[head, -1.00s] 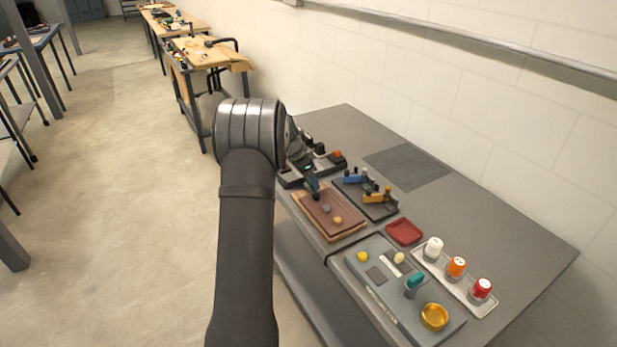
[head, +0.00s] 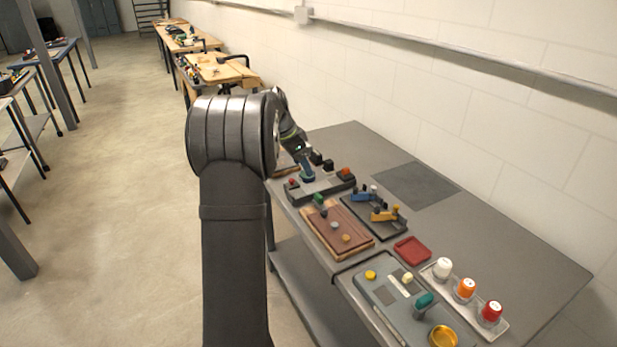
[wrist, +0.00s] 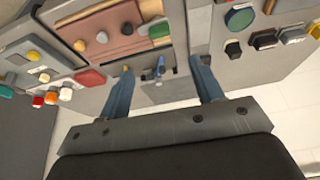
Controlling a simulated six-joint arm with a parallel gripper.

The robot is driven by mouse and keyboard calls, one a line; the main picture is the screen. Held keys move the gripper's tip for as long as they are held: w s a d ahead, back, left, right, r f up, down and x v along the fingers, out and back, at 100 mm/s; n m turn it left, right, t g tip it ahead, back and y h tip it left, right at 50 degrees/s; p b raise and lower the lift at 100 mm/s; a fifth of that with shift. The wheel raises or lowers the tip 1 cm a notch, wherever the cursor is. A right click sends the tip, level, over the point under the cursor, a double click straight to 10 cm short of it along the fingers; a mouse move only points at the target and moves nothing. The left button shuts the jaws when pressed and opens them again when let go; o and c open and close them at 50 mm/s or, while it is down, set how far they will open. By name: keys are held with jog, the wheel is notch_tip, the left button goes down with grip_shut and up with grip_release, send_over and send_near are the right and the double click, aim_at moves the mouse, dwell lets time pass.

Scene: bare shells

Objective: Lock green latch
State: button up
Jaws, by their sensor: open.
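My gripper (head: 306,172) is over the far left part of the bench, close to a grey control box. In the wrist view, my gripper (wrist: 161,68) has its two blue fingers wide apart with nothing held. A small green part (head: 319,199) is at the far end of the brown board; it also shows in the wrist view (wrist: 159,30), beyond the fingertips. A teal-green handle (head: 425,300) stands on the near grey panel. I cannot tell which is the green latch. A blue latch (head: 365,195) and a yellow latch (head: 386,214) sit on a dark plate.
The brown board (head: 352,226) carries several small knobs. The grey control box (head: 330,187) has a green round button (wrist: 240,17) and dark blocks. A red tray (head: 412,250), a white-, an orange- and a red-topped jar (head: 490,313) stand nearer.

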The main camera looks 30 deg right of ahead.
aim_at(318, 195)
jog(key=shift+v, duration=1.5)
jog(key=x, duration=1.7)
jog(key=shift+f, duration=0.2)
jog(key=shift+s+f, duration=0.1)
jog(key=shift+f, duration=0.15)
jog(key=shift+r+n+t, duration=0.3)
jog(key=shift+n, duration=0.5)
jog(key=n+t, duration=0.1)
jog(key=n, duration=0.2)
jog(key=n+t+y, duration=0.1)
jog(key=n, duration=0.2)
jog(key=shift+s+d, duration=0.1)
jog(key=shift+s, duration=0.1)
jog(key=v, duration=1.1)
jog(key=shift+f, duration=0.1)
dwell(1.6)
